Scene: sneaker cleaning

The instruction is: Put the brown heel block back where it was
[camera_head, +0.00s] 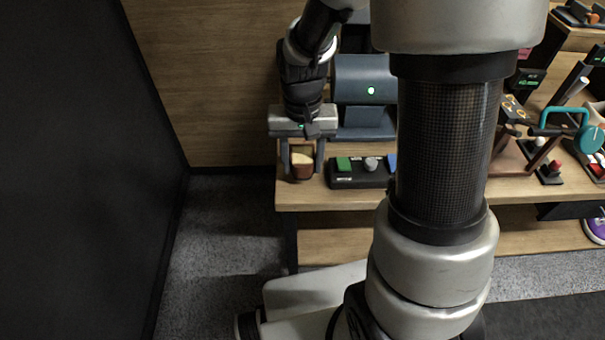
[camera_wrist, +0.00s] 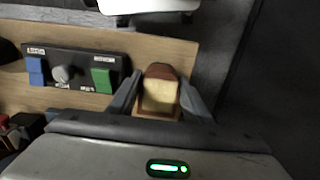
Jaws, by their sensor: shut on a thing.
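The brown heel block (camera_head: 302,167), with a pale cream top face, is between the two fingers of my gripper (camera_head: 303,155) at the left end of the wooden bench. In the wrist view the block (camera_wrist: 158,97) sits between the fingertips of my gripper (camera_wrist: 160,92), which are shut on it. The block is at or just above the bench top (camera_head: 400,196); I cannot tell whether it touches. Its rear side is hidden by the gripper.
A black control box (camera_head: 345,180) with green, grey and blue controls stands just right of the block. A dark blue-grey machine (camera_head: 365,95) with a green light is behind. Tools, including a teal-handled one (camera_head: 590,138), crowd the right side. The bench's left edge is close.

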